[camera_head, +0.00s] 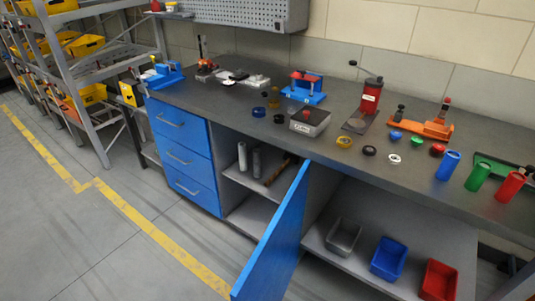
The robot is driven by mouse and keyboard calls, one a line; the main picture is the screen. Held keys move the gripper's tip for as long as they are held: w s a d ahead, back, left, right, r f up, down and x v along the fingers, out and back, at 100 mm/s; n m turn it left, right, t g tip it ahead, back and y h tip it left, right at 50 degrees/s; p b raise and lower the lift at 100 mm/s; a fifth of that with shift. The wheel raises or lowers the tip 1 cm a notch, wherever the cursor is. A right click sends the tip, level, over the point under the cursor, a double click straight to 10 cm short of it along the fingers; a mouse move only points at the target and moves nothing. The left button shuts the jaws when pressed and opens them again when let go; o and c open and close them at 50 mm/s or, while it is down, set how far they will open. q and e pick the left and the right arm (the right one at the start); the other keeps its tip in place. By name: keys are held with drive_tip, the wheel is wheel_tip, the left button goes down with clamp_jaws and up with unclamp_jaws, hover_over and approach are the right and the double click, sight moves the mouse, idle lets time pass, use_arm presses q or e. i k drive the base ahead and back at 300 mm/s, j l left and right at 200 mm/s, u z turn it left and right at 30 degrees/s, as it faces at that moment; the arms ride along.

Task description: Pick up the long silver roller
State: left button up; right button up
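Two silver-grey cylinders stand upright side by side on the upper shelf of the open cabinet under the workbench. The left cylinder (242,156) and the right cylinder (257,163) look similar in length, and I cannot tell which is the long silver roller. Both appear free, with nothing gripping them. The blue cabinet door (275,240) is swung open toward me, to the right of the cylinders. Neither of my grippers is in view.
A long brown tool (279,170) lies right of the cylinders. The dark bench top (225,100) carries fixtures, rings and colored cylinders. Grey (343,237), blue (389,258) and red (439,280) bins sit on the lower right shelf. The floor left of the door is clear.

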sight(256, 163)
drive_tip(key=i+j+z, duration=0.3)
drive_tip(key=j, duration=0.25)
drive_tip(key=i+j+z, duration=0.1)
drive_tip(key=j+z, duration=0.15)
drive_tip(key=j, duration=0.3)
drive_tip(key=i+j+z, duration=0.1)
drive_tip(key=j+z, duration=0.2)
drive_tip(key=j, duration=0.3)
drive_tip(key=j+z, duration=0.25)
drive_tip(key=j, duration=0.35)
drive_tip(key=i+j+z, duration=0.2)
drive_tip(key=i+j, duration=0.15)
drive_tip(key=j, duration=0.25)
drive_tip(key=i+j+z, duration=0.15)
drive_tip(key=j, duration=0.2)
drive_tip(key=i+j+z, duration=0.1)
drive_tip(key=j, duration=0.25)
